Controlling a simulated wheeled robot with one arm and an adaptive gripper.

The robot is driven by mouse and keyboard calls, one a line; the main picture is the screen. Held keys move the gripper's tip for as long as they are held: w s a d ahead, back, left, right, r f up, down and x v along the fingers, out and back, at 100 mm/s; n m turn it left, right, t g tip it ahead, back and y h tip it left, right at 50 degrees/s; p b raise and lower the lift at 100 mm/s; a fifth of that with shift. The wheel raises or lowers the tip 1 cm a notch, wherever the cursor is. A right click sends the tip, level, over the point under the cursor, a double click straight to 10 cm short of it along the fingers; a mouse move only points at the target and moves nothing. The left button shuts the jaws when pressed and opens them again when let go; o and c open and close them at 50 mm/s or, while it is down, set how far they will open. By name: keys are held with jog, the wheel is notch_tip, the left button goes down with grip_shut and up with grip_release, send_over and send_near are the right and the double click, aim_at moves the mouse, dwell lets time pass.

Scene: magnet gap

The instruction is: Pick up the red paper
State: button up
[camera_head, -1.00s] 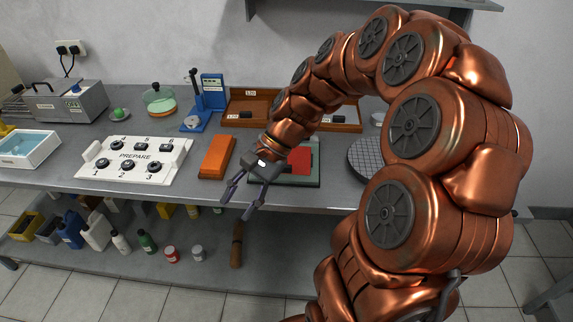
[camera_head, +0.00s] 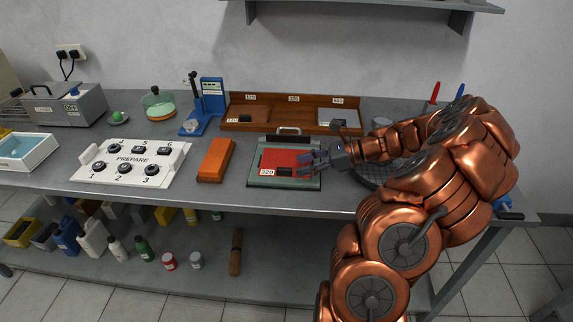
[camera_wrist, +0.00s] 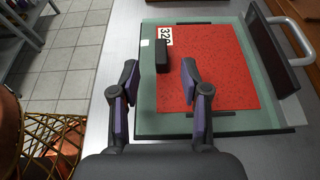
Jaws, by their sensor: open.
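The red paper (camera_head: 278,161) is a flat sheet marked 320. It lies on a green glass-like plate (camera_head: 262,183) at the front of the bench. It also shows in the wrist view (camera_wrist: 225,75), with a small black block (camera_wrist: 163,56) standing near its label end. My gripper (camera_head: 302,166) is open, over the right part of the plate in the head view. In the wrist view my gripper (camera_wrist: 160,85) has its fingers spread on either side of the plate's near edge area, with the block ahead between them. I cannot tell its exact height above the paper.
An orange block (camera_head: 215,160) and the white PREPARE panel (camera_head: 125,178) lie left of the plate. A wooden tray (camera_head: 270,126) with labelled compartments stands behind it. A black bar with a metal handle (camera_head: 289,131) borders the plate's far side.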

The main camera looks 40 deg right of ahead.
aim_at(286, 169)
jog(key=p+x, duration=0.1)
jog(key=x, duration=0.5)
jog(key=shift+w+a+f, duration=0.1)
jog(key=shift+a, duration=0.05)
grip_shut()
